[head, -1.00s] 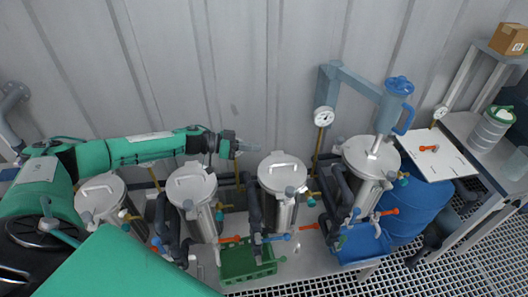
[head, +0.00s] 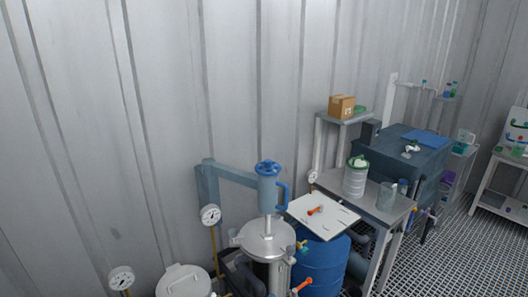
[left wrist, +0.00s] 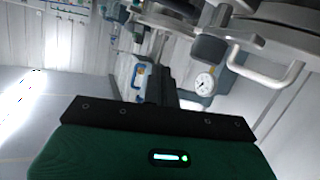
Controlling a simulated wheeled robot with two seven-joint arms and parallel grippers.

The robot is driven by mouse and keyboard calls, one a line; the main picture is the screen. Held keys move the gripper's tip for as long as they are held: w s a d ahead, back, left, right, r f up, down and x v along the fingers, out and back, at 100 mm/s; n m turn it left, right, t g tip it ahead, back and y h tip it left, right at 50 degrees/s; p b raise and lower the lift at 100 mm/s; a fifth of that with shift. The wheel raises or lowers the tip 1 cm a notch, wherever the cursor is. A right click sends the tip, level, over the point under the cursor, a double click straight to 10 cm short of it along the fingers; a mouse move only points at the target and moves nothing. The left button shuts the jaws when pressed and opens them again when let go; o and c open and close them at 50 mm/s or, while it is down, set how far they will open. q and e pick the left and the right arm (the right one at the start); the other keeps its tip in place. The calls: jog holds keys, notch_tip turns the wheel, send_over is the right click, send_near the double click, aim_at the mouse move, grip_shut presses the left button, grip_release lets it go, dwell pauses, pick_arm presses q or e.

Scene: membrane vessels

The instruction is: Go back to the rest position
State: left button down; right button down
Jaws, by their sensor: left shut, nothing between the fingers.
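My left gripper (left wrist: 163,90) shows only in the left wrist view, past the dark bar and green housing of my wrist. Its fingers are together and nothing is seen between them. A metal vessel lid with a bar handle (left wrist: 270,68) is close by at the upper right of that view, apart from the fingers. In the head view a steel vessel (head: 267,242) stands at the bottom centre, with a second vessel lid (head: 183,280) to its left. My arms are outside the head view, and my right gripper is in neither view.
A blue pump-like cylinder with a handle (head: 269,190) rises above the vessel. A blue barrel (head: 322,265) carries a white board (head: 335,220) beside a grey table (head: 390,207). Pressure gauges (head: 210,215) stand near the wall. Grated floor (head: 450,255) is open at the right.

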pick_arm(q)
jog(key=s+a+f+n+g+y, duration=0.1)
jog(key=s+a+g+y, duration=0.15)
jog(key=s, duration=0.75)
jog(key=s+a+f+n+g+y, duration=0.1)
jog(key=s+a+g+y, duration=0.2)
jog(key=s, duration=0.7)
jog(key=s+a+f+n+g+y, duration=0.15)
jog(key=s+g, duration=0.25)
jog(key=s, duration=0.6)
notch_tip(320, 180, down, 31)
jog(key=w+b, duration=0.1)
jog(key=b, duration=0.1)
jog(key=s+a+f+m+g+b, duration=0.1)
jog(key=s+a+f+g, duration=0.1)
jog(key=s+f, duration=1.8)
notch_tip(320, 180, down, 3)
jog(key=shift+a+y, duration=0.4)
jog(key=shift+a, duration=0.1)
jog(key=shift+w, duration=0.1)
